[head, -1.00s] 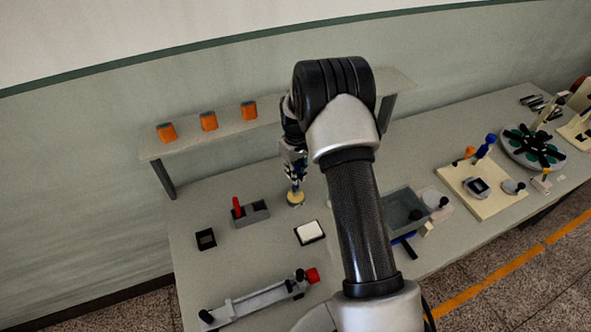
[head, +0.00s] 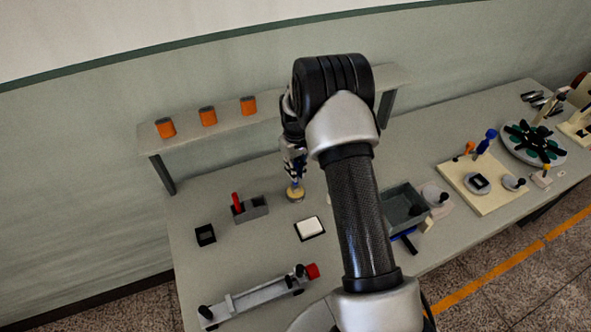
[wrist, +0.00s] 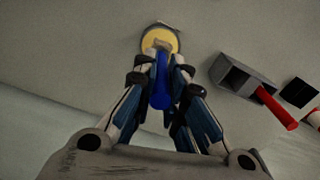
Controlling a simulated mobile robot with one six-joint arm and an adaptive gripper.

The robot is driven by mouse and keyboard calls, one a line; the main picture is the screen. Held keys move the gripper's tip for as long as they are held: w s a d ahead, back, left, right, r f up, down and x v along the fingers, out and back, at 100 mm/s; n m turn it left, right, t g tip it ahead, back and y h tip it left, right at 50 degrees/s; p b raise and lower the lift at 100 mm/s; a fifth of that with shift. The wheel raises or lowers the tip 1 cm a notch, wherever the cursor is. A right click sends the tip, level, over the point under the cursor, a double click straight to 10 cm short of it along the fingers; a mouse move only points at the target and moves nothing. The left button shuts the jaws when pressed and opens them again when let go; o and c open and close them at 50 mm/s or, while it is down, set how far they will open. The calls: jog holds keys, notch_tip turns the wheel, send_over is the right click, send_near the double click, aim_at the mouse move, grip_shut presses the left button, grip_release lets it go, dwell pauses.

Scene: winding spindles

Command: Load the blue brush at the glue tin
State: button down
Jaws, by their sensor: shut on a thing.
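My gripper (wrist: 160,77) is shut on the blue brush (wrist: 160,92), whose blue handle shows between the fingers in the wrist view. The brush's pale lower end points at the glue tin (wrist: 157,36), a round tin with a yellow top. In the wrist view the lower end overlaps the yellow top; I cannot tell how deep it reaches. In the head view the glue tin (head: 295,193) stands on the bench directly below my gripper (head: 294,172). The brush is mostly hidden there by my fingers.
A grey holder (head: 254,210) with a red-handled brush (head: 237,202) stands left of the tin. A black square holder (head: 205,235) and a white pad (head: 310,228) are nearby. A shelf (head: 230,127) with orange tins runs behind. A grey bin (head: 402,208) is at right.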

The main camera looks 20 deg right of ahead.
aim_at(296, 163)
jog(key=shift+f+b, duration=0.4)
jog(key=shift+f, duration=0.15)
dwell(1.4)
jog(key=shift+r, duration=0.15)
jog(key=shift+r+p, duration=1.95)
jog(key=shift+r, duration=1.5)
jog(key=shift+f, duration=0.1)
